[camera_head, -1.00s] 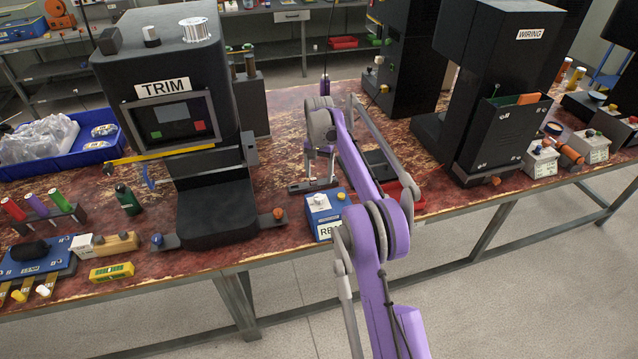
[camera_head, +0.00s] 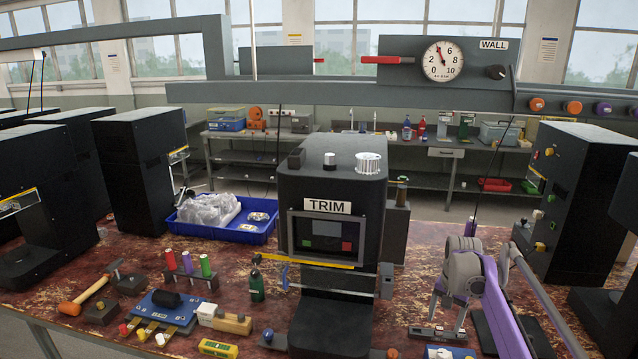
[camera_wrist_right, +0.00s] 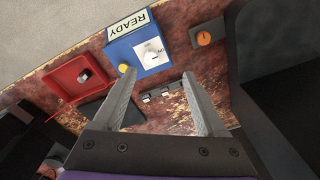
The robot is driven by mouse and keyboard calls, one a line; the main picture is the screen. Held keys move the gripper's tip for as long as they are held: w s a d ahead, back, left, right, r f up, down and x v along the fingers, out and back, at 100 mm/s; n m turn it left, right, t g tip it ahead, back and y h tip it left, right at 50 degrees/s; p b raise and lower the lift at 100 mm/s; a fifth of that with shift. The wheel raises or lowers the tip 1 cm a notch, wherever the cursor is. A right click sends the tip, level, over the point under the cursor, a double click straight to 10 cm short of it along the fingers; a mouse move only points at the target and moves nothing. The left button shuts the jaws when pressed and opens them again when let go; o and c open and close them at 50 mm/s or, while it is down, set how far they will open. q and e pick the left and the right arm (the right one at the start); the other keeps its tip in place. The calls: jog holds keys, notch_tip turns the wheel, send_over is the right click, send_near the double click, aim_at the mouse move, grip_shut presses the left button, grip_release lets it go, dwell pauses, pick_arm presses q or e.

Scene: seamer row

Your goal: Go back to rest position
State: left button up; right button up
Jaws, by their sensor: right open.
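My right gripper (camera_head: 449,314) shows at the lower right in the head view, at the end of my purple arm, over the red-brown worn bench. In the right wrist view its two grey fingers (camera_wrist_right: 160,76) are spread apart with nothing between them. Beyond the fingertips in that view is a blue box (camera_wrist_right: 155,57) with a READY label, a white knob and a yellow button. Whether the fingers touch anything cannot be told. My left gripper is in neither view.
The black TRIM machine (camera_head: 333,190) stands left of my right arm. A dark machine (camera_head: 575,200) stands to the right. A red tray (camera_wrist_right: 62,92) lies near the blue box in the wrist view. A gauge (camera_head: 442,61) marked WALL hangs on an overhead beam.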

jog(key=s+a+r+n+t, duration=0.1)
jog(key=s+a+r+n, duration=0.15)
jog(key=s+a, duration=0.45)
jog(key=s+a+r+n+t, duration=0.1)
jog(key=s+a+r+n, duration=0.2)
jog(key=s, duration=0.6)
jog(key=s+a+f+n+t, duration=0.1)
jog(key=s+a+f, duration=0.2)
jog(key=s, duration=0.6)
jog(key=s+a+f+n+t, duration=0.2)
jog(key=s+a+f, duration=0.2)
jog(key=s, duration=0.6)
notch_tip(320, 180, down, 2)
jog(key=shift+a, duration=0.25)
jog(key=shift+s, duration=0.1)
